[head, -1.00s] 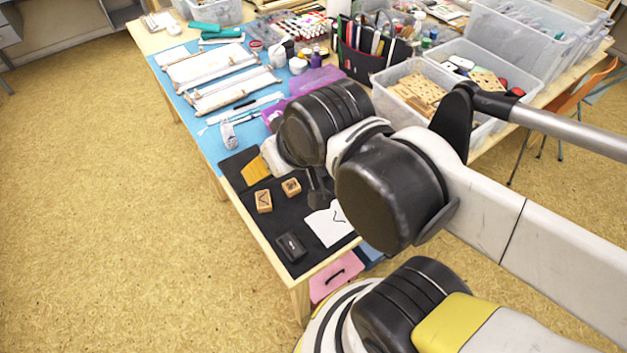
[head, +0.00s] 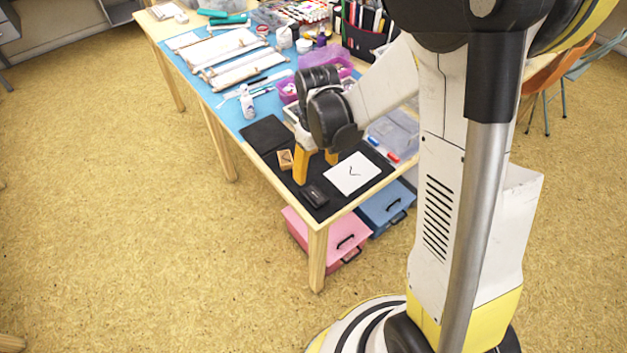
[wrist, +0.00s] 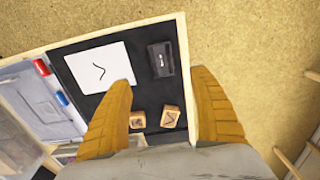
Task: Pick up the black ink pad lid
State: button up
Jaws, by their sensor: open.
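The black ink pad (head: 315,196) lies on the black mat near the table's front corner in the head view. It looks like a closed dark box; I cannot make out a seam between lid and base. In the wrist view the ink pad (wrist: 161,60) lies beyond the fingertips, roughly between their lines, with small pale lettering on top. My gripper (head: 315,173) has its orange fingers wide apart, pointing down above the mat, just behind the pad. In the wrist view my gripper (wrist: 162,80) is open and empty.
White paper (wrist: 102,66) with a black mark lies beside the pad. Two wooden stamps, one (wrist: 170,116) and another (wrist: 138,120), lie between the fingers in the wrist view. A clear box (head: 393,135) stands behind the paper. The table edge (wrist: 190,75) is close to the pad.

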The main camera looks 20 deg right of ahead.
jog(key=f, duration=0.1)
jog(key=b, duration=0.2)
send_over(315, 194)
notch_tip(315, 194, down, 5)
jog(key=shift+d, duration=0.15)
jog(key=f+b, duration=0.1)
jog(key=f, duration=0.1)
jog(key=f+b, duration=0.2)
jog(key=f, duration=0.1)
jog(key=shift+a+f+b, duration=0.25)
jog(key=shift+f+b, duration=0.05)
jog(key=shift+f, duration=0.05)
jog(key=shift+r, duration=0.1)
jog(key=c, duration=0.9)
